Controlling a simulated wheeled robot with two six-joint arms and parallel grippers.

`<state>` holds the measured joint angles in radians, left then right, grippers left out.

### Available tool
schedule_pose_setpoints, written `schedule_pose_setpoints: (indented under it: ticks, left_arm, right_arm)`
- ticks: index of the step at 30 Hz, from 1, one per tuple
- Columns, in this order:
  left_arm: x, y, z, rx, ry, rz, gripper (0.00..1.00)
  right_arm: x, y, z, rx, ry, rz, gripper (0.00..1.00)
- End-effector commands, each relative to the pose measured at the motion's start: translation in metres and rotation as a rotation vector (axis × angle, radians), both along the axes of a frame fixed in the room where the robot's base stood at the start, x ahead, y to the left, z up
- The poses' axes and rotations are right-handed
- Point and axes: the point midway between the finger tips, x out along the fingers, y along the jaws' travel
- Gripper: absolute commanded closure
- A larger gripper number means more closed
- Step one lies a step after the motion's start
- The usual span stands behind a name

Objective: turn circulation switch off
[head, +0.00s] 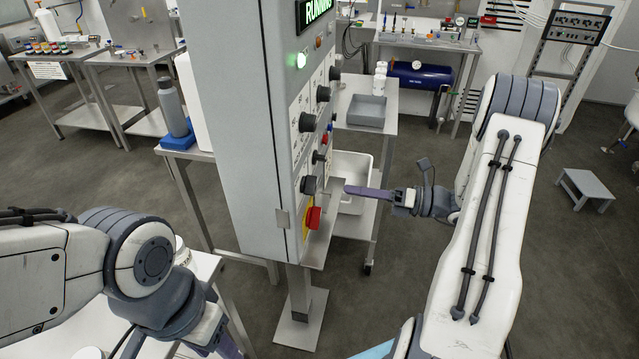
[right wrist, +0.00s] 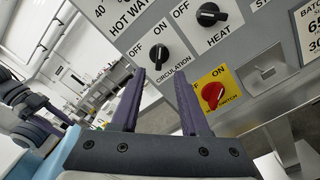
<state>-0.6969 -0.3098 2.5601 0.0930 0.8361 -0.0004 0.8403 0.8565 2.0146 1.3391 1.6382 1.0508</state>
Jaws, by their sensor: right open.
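The circulation switch is a black rotary knob (right wrist: 158,56) on a white label with OFF and ON marks in the right wrist view. Its pointer direction is hard to read. In the head view it appears to be the black knob (head: 308,185) above the red switch, low on the panel. My right gripper (right wrist: 160,74) is open and empty. Its two purple fingers point at the panel, with the circulation knob showing between and just beyond the tips. In the head view this gripper (head: 350,190) is right of the panel, apart from it. My left gripper (head: 224,344) is partly cut off at the bottom.
The grey control cabinet (head: 225,120) stands on a post. A red main switch (right wrist: 212,95) on yellow is below the circulation knob, and the black heat knob (right wrist: 208,15) is beside it. A steel cart (head: 350,229) with bins stands behind the panel.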

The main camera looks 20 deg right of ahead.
Motion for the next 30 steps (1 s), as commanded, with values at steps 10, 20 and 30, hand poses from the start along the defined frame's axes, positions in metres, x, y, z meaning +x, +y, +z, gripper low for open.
schedule_pose_setpoints:
  ticks: [10,20,30]
  left_arm:
    - [0.000,0.000,0.017,0.000,0.000,0.000,0.50]
    - [0.000,0.000,0.021,0.000,0.000,0.000,0.50]
    - [0.000,0.000,0.021,0.000,0.000,0.000,0.50]
  right_arm:
    - [0.035,0.056,0.002,-0.003,0.002,0.009,0.55]
    - [0.048,0.074,0.000,-0.004,0.000,0.005,0.55]
    - [0.048,0.073,0.000,-0.004,0.000,0.005,1.00]
